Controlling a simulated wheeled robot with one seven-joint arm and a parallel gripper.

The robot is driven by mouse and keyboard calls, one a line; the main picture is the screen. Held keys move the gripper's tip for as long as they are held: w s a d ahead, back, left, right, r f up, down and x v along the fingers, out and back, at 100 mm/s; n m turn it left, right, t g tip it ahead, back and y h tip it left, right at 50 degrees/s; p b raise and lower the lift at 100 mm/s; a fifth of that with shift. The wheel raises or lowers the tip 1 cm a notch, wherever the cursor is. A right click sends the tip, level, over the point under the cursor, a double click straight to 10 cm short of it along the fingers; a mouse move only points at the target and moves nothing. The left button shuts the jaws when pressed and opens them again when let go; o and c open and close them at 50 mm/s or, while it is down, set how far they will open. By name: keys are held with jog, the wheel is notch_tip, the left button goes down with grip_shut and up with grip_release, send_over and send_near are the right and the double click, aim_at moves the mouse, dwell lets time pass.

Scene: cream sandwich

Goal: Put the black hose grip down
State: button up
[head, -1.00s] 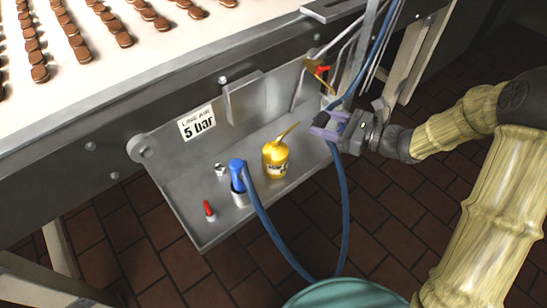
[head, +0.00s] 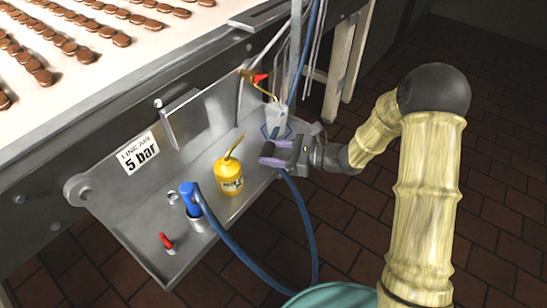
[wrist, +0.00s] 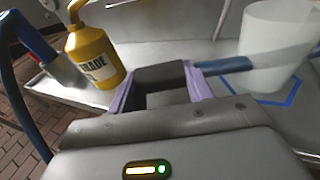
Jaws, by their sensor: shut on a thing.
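My gripper (head: 270,154) is over the right end of the grey metal shelf (head: 150,235). Its purple fingers are shut on the black hose grip (wrist: 160,76), which shows between them in the wrist view. A blue hose (wrist: 235,64) extends right from the grip. I cannot tell whether the grip touches the shelf. Just beyond it, a whitish translucent container (wrist: 268,45) stands by a blue outline (wrist: 290,92) marked on the shelf. The container also shows in the head view (head: 276,117).
A yellow oil can (head: 229,178) stands left of my gripper. A blue-handled tool (head: 189,197) stands in a metal cup, with a small red-capped item (head: 167,241) beside it. A blue hose (head: 240,258) hangs in a loop below the shelf edge. The conveyor (head: 120,70) is behind.

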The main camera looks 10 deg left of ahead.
jog(key=shift+f, duration=0.95)
jog(key=shift+f, duration=0.15)
jog(key=o, duration=1)
jog(key=shift+r, duration=0.25)
jog(key=d, duration=0.4)
jog(key=d+r+p, duration=0.1)
jog(key=d, duration=0.3)
jog(key=d+p, duration=0.1)
jog(key=d, duration=0.3)
jog(key=shift+r, duration=0.3)
